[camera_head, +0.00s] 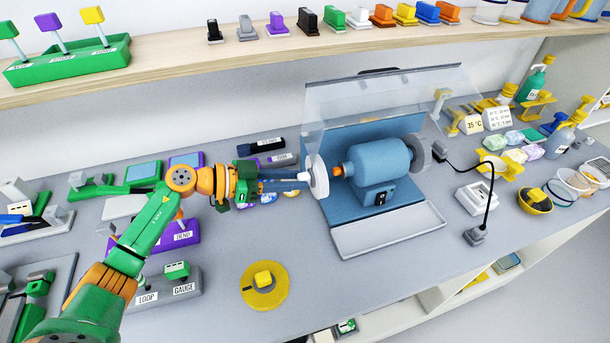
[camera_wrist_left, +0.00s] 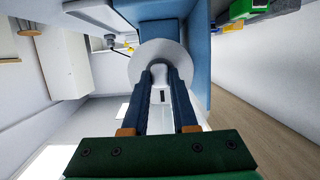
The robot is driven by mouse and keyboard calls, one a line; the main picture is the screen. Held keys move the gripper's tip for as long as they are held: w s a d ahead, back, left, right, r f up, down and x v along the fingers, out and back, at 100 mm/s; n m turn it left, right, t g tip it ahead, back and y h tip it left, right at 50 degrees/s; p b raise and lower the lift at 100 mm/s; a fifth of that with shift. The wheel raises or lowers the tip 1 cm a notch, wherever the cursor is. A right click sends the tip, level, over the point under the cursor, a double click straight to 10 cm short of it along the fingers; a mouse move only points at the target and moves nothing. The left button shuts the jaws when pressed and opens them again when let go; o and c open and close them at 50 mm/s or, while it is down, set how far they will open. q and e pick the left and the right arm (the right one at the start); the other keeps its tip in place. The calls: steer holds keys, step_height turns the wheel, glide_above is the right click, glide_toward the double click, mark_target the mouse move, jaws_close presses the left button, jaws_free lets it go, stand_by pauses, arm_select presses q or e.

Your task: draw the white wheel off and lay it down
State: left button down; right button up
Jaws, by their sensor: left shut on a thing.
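The white wheel (camera_head: 320,178) stands upright at the left end of the blue grinder motor (camera_head: 380,165). Its face sits just left of the orange spindle end (camera_head: 338,170); I cannot tell whether the two still touch. My left gripper (camera_head: 304,176) reaches in from the left and is shut on the wheel's small white hub. In the left wrist view the wheel (camera_wrist_left: 160,51) faces me, with the hub between the fingertips (camera_wrist_left: 160,76). My right gripper is not in view.
A clear guard (camera_head: 380,95) rises over the motor, and a pale tray (camera_head: 390,230) lies in front. A yellow round holder (camera_head: 265,286) sits on the bench, left of the tray. Labelled purple and grey blocks stand near my left arm. Bare bench lies between holder and tray.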

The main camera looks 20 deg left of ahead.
arm_select(q)
steer(key=s+d+r+p, duration=0.3)
steer(key=s+d+p, duration=0.2)
steer(key=s+p, duration=0.2)
steer(key=shift+s+p, duration=0.4)
steer(key=shift+p, duration=0.35)
steer(key=shift+d, duration=0.1)
stand_by(0.4)
